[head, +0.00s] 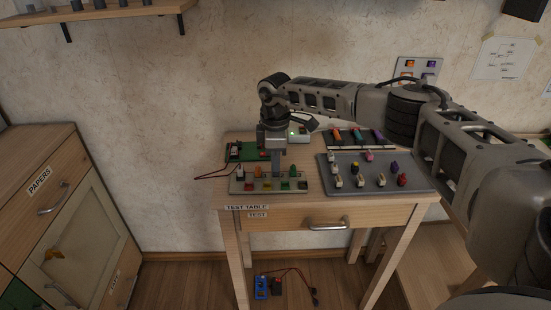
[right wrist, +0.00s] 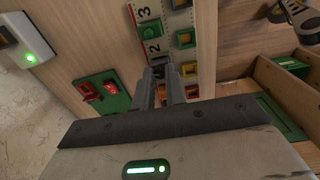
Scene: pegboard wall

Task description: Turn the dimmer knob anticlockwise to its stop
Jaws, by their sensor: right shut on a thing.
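My right gripper (head: 277,176) points straight down over a pale strip panel (head: 240,186) on the test table. In the right wrist view its two fingers (right wrist: 165,72) are close together on a small part at the panel, near the printed 2. That part is mostly hidden by the fingers, so I cannot tell whether it is the dimmer knob. The panel also shows in the right wrist view (right wrist: 180,20), with coloured squares and printed numbers. No dimmer knob can be clearly made out elsewhere. My left gripper is not in view.
A green board (head: 236,153) and a white box with a green light (head: 302,134) lie behind the panel. A grey tray (head: 420,184) of several small parts is to the right. A wall panel (head: 417,68) hangs above. A drawer cabinet (head: 30,165) stands left.

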